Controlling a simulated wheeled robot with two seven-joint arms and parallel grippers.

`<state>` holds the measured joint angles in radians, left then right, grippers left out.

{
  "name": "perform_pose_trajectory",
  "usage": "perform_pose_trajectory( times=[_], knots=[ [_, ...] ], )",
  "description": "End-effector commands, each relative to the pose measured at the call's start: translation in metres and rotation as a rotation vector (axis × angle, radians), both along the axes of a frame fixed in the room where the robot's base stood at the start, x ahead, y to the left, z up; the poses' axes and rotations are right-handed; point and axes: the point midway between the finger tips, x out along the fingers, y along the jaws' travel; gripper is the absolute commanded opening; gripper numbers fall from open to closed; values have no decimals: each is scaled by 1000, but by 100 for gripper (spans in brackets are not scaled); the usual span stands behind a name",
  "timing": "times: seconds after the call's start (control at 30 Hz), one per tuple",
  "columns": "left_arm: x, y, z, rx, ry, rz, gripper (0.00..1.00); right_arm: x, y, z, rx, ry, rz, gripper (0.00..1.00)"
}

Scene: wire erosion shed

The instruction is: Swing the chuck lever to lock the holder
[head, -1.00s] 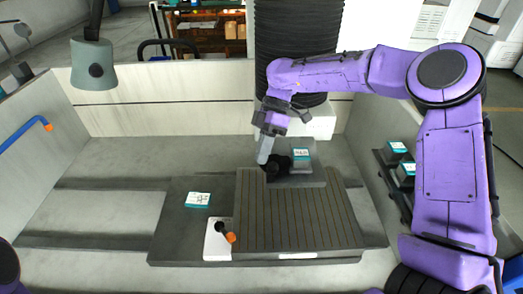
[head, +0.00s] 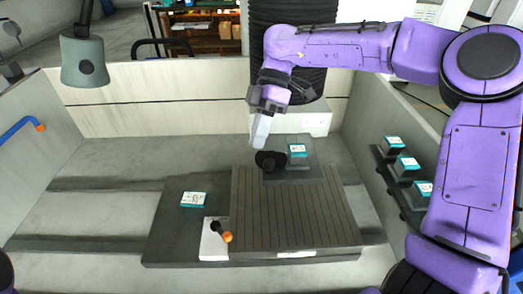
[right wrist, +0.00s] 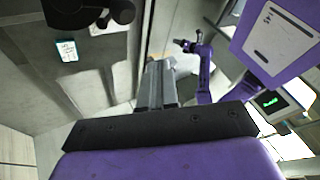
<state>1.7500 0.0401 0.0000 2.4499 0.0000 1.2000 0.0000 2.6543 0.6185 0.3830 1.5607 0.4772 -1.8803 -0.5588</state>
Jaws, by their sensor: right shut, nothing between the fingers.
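The right gripper (head: 259,138) is shut and empty. Its grey fingers point down just above and left of a black rounded part (head: 269,161) at the table's back edge. A small gap seems to separate them. The black part also shows at the top left of the right wrist view (right wrist: 88,12), beside the closed fingers (right wrist: 157,85). A short lever with a black pivot and orange tip (head: 227,237) sits on a white plate (head: 212,246) at the table's front. Which of these is the chuck lever is unclear. My left gripper is out of view.
A teal-and-white labelled block (head: 298,151) stands right of the black part. Another labelled block (head: 194,199) lies on the dark plate at left. The grooved table (head: 300,215) is bare. Several labelled blocks sit on the right wall rack (head: 405,166). A blue pipe (head: 15,130) is at left.

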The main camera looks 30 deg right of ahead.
Motion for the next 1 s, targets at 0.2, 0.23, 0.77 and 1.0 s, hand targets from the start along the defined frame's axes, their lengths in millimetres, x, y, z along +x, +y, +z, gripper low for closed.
perform_pose_trajectory(
  times=[0.2,0.23,0.77,1.0],
  knots=[
    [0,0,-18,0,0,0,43,-39,19,28,0,-4,4,0],
    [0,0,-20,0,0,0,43,-45,22,32,1,-4,2,0],
    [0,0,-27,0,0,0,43,-96,47,60,0,1,0,0],
    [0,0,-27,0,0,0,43,-96,47,60,0,1,0,0]
  ],
)
